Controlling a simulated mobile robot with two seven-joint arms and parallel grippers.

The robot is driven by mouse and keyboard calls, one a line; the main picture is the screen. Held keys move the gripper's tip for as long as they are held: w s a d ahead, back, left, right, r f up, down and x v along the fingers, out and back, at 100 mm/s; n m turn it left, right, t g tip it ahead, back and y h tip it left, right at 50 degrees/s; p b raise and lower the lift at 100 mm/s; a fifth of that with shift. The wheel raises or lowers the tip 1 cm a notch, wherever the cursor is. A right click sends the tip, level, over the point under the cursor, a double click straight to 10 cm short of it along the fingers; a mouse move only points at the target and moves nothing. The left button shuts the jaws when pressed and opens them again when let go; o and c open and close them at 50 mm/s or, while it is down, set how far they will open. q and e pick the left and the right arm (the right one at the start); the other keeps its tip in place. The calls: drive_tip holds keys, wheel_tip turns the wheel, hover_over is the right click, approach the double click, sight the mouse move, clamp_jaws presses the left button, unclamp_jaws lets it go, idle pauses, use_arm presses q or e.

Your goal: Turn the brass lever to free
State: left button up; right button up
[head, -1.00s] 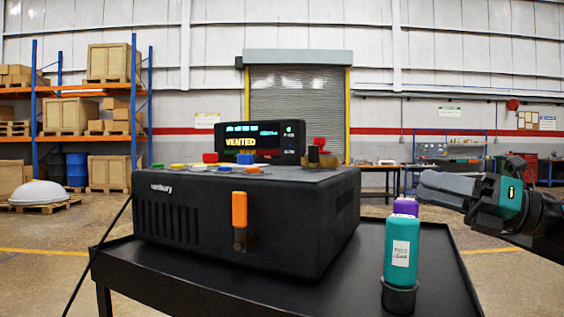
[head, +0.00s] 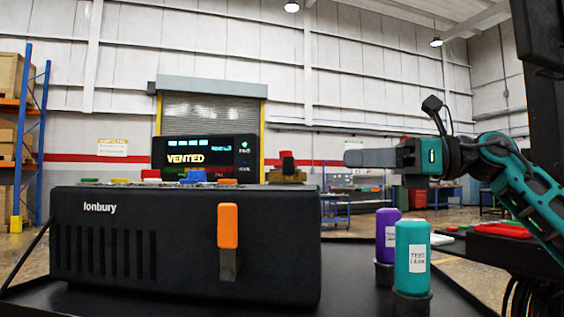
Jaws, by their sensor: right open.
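A brass-coloured fitting with a dark and red knob (head: 287,168) sits on the top right of the black furnace unit (head: 190,268); it looks like the brass lever, but its setting is too small to tell. An orange handle (head: 228,226) on a dull metal piece hangs upright on the unit's front. The display (head: 207,158) behind reads "VENTED". My right gripper (head: 350,158) is open and empty, level with the brass fitting and to its right, pointing left and apart from it. My left gripper is out of view.
A teal "TEST LEAK" bottle (head: 412,246) and a purple bottle (head: 387,230) stand in dark holders right of the unit, below my right arm. Coloured buttons (head: 195,176) line the unit's top. The black table top (head: 350,285) is bare beside the bottles.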

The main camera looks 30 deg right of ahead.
sight(288, 161)
drive_tip(key=p+x, duration=0.7)
drive_tip(key=shift+r, duration=0.25)
drive_tip(key=shift+w+a+p, duration=0.15)
drive_tip(key=shift+w+p, duration=0.1)
drive_tip(key=shift+p, duration=0.35)
drive_tip(key=p+x, duration=0.3)
drive_tip(key=shift+f, duration=0.1)
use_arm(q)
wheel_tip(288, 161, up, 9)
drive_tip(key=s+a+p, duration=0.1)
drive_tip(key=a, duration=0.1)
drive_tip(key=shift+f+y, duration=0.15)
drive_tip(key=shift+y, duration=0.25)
use_arm(e)
drive_tip(key=shift+w+a+f, duration=0.25)
drive_tip(key=shift+w+a, duration=0.15)
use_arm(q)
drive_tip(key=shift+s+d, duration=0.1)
use_arm(e)
drive_tip(key=c, duration=0.4)
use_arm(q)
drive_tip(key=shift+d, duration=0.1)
use_arm(e)
clamp_jaws()
